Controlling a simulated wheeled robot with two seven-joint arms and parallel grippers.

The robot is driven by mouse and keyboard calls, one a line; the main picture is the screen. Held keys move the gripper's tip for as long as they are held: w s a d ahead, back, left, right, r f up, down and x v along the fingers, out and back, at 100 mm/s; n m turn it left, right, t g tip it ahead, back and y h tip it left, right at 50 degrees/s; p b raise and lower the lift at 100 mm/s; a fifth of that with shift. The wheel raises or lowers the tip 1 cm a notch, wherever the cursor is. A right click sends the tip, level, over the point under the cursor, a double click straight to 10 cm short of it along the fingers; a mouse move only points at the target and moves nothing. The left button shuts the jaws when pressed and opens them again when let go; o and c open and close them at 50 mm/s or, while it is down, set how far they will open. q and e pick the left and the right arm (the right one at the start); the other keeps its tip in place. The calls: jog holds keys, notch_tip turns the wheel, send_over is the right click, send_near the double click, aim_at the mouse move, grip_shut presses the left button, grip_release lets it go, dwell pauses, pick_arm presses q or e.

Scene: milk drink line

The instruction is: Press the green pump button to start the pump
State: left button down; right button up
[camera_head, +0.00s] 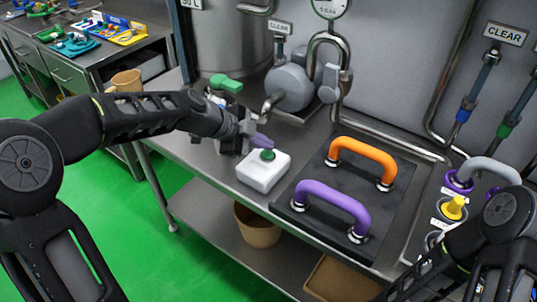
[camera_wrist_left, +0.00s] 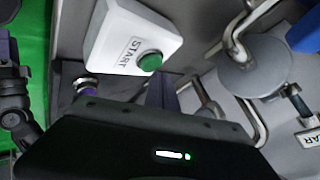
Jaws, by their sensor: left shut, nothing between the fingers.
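The green pump button (camera_head: 267,155) sits on top of a white box (camera_head: 262,175) on the steel counter. In the left wrist view the button (camera_wrist_left: 150,62) is a green dome beside the word START on the white box (camera_wrist_left: 135,30). My left gripper (camera_head: 260,140) is shut and empty, its purple fingertips just above and behind the button in the head view. In the left wrist view its purple finger (camera_wrist_left: 161,92) shows close to the button; I cannot tell whether they touch. My right arm shows at the lower right, but its gripper is out of view.
A dark panel with an orange handle (camera_head: 362,156) and a purple handle (camera_head: 333,202) lies right of the box. A grey pump (camera_head: 289,88) with pipes stands behind. A yellow knob (camera_head: 454,207) is farther right. A tan pitcher (camera_head: 126,81) stands at the left.

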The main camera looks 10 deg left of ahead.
aim_at(264, 154)
pick_arm(q)
jog(key=shift+f+b, duration=0.45)
jog(key=shift+b, duration=0.4)
dwell(1.0)
jog(key=shift+r, duration=0.9)
jog(key=shift+r, duration=0.1)
jog(key=shift+r+p, duration=1.4)
jog(key=shift+r, duration=1.5)
